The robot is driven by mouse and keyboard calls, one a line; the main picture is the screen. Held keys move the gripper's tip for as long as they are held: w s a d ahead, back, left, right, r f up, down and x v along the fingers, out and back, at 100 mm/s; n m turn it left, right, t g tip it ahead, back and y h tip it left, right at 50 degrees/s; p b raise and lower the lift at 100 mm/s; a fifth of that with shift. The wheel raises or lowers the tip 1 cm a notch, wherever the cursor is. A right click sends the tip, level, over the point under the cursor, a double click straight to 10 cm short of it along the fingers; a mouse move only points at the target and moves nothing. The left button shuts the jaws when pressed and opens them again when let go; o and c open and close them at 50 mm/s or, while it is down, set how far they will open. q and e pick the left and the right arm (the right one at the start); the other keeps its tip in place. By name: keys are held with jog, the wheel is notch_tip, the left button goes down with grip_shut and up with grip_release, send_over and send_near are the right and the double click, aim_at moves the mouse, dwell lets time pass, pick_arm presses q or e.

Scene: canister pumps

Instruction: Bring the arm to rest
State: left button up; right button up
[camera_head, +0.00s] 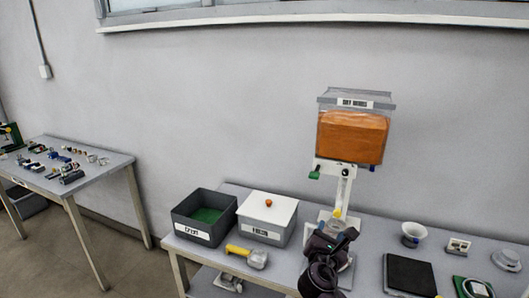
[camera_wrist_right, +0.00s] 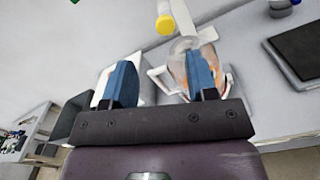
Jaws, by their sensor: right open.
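My right gripper (camera_head: 335,232) is in front of the dispenser stand at the table's front. In the right wrist view, its two blue fingers (camera_wrist_right: 160,75) are apart with nothing held between them. A clear container with a handle and some orange contents (camera_wrist_right: 180,62) stands just beyond the right-hand finger, which partly hides it. I cannot tell whether they touch. A yellow spout tip (camera_wrist_right: 165,24) shows above it. The dispenser (camera_head: 350,137) holds an orange mass above the arm. My left gripper is not in view.
A grey open bin (camera_head: 187,234) and a white-lidded box (camera_head: 265,214) stand left of the arm, with a yellow-handled tool (camera_head: 247,256) in front. A white cup (camera_head: 411,235) and a black pad (camera_head: 409,274) lie right. A second table (camera_head: 112,176) holds small parts.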

jog(key=s+d+f+m+g+y, duration=0.1)
jog(key=s+d+f+m+y, duration=0.1)
jog(key=s+f+m, duration=0.4)
jog(key=s+d+f+m+g+y, duration=0.2)
jog(key=s+f+m, duration=0.5)
jog(key=s+m, duration=0.4)
jog(key=s+d+f+m+g+y, duration=0.1)
jog(key=s+f+m, duration=0.5)
jog(key=s, duration=0.9)
jog(key=d+m+y, duration=0.1)
jog(key=m+y, duration=0.1)
jog(key=shift+f+m+y, duration=0.2)
jog(key=shift+m+y, duration=0.1)
jog(key=shift+m, duration=0.1)
